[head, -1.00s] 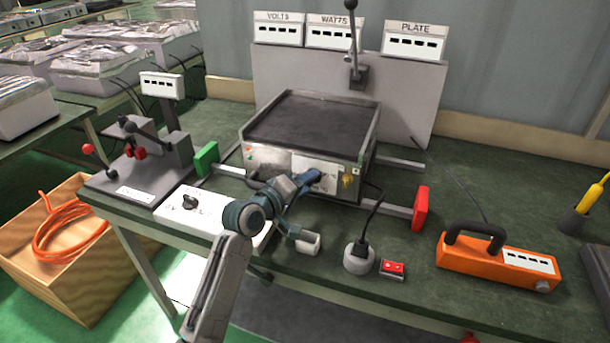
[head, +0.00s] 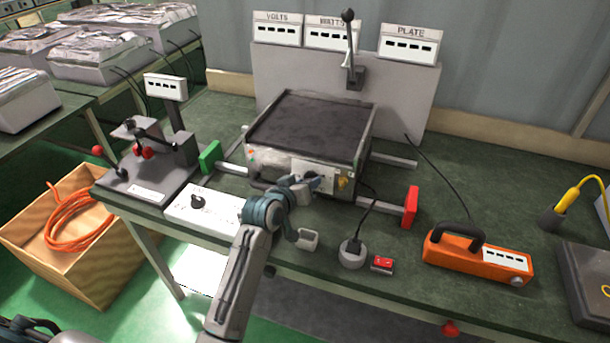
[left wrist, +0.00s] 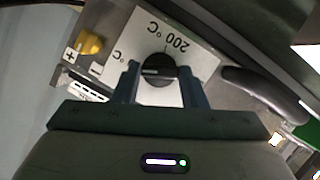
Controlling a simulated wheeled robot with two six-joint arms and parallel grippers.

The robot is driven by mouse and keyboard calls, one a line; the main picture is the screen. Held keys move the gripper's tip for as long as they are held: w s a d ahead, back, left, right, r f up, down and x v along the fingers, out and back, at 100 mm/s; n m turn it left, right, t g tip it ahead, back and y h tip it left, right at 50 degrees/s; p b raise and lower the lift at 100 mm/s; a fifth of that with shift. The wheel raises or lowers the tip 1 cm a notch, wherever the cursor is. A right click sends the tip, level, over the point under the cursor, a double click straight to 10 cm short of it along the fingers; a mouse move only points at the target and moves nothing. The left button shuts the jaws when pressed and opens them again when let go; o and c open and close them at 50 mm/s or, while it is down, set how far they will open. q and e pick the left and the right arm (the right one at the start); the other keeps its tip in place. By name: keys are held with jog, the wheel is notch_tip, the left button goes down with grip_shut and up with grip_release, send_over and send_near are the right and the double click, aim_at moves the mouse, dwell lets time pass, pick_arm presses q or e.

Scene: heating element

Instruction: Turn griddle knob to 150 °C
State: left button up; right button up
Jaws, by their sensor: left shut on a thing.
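The griddle (head: 312,128) stands on the green bench, with a white dial plate (head: 328,172) on its front. In the left wrist view the black knob (left wrist: 158,68) sits on this plate, between the two fingers of my left gripper (left wrist: 158,82), which is shut on it. A white line on the knob points left in that view. A "200 °C" mark shows above and right of the knob, and a partly hidden "°C" mark to its left. In the head view my left gripper (head: 312,184) hides the knob.
A yellow knob (left wrist: 90,43) sits beside the dial plate. A dark handle (left wrist: 265,92) is close to the right finger. A plug in a round socket (head: 352,253), a red switch (head: 382,264) and an orange box (head: 478,260) stand on the bench to the right.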

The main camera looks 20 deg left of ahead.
pick_arm(q)
jog(key=shift+d+m+y+p, duration=0.25)
jog(key=shift+m+y+p, duration=1.15)
jog(key=shift+m, duration=0.45)
jog(key=shift+d+m+y+p, duration=0.2)
jog(key=shift+m+y+p, duration=1)
jog(key=shift+m+p, duration=0.55)
jog(key=o, duration=1)
